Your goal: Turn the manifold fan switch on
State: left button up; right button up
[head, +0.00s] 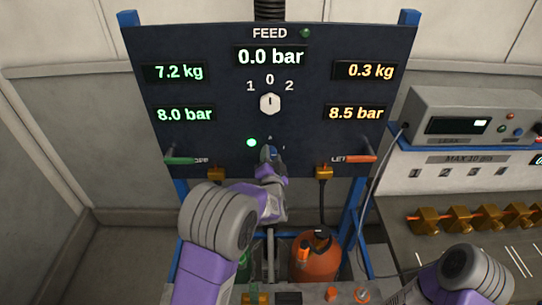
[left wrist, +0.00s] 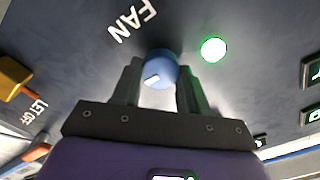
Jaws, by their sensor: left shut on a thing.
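The fan switch is a round blue knob (left wrist: 162,66) on the dark panel (head: 215,132), with a white mark pointing down-left in the left wrist view. The word FAN (left wrist: 131,19) is printed beside it. My left gripper (left wrist: 158,82) is shut on the knob, one finger on each side. In the head view the left gripper (head: 269,158) covers most of the knob, and its marks are too small to read. A round green lamp (left wrist: 213,50) beside the knob is lit; it also shows in the head view (head: 251,142). My right gripper is out of view.
Above the knob is a white selector (head: 270,104) marked 1, 0, 2. A green-handled lever (head: 180,160) and an orange-handled lever (head: 360,158) stick out at the panel's sides. An orange cylinder (head: 318,258) stands below. A grey instrument box (head: 462,115) is at right.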

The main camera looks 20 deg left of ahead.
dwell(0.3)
pick_arm(q)
jog(key=o, duration=1.1)
jog(key=shift+c, duration=0.2)
jog(key=shift+s, duration=0.15)
jog(key=v, duration=0.7)
jog(key=shift+s, duration=0.2)
jog(key=shift+d, duration=0.1)
